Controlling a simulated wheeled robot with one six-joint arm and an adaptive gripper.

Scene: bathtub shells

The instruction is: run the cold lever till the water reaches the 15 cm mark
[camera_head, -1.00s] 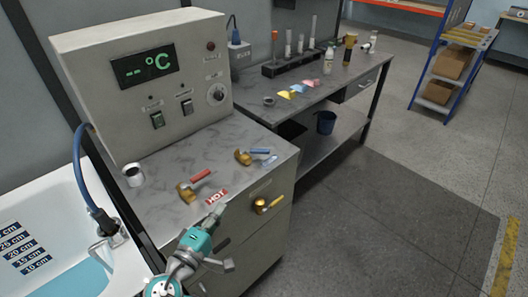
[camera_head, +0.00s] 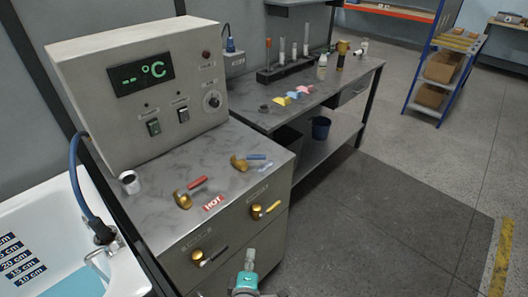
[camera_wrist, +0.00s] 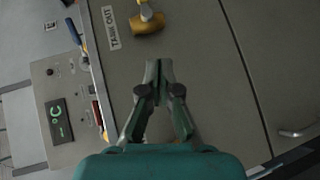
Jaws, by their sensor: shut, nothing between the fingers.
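The cold lever (camera_head: 256,158) has a blue handle on a brass body and sits on the grey counter, its handle pointing right. The hot lever (camera_head: 189,190) has a red handle and stands to its left, beside a red HOT label. The tub (camera_head: 128,277) is at lower left, with pale blue water (camera_head: 92,283) low in it. Its 15 cm mark (camera_head: 18,262) is on the inner wall; the exact water line is hard to read. My gripper (camera_head: 250,256) is shut and empty in front of the cabinet, below the counter; its closed fingers show in the wrist view (camera_wrist: 158,70).
A control box (camera_head: 80,94) with a "-- °C" display stands on the counter. A blue hose (camera_head: 75,180) runs into the tub.

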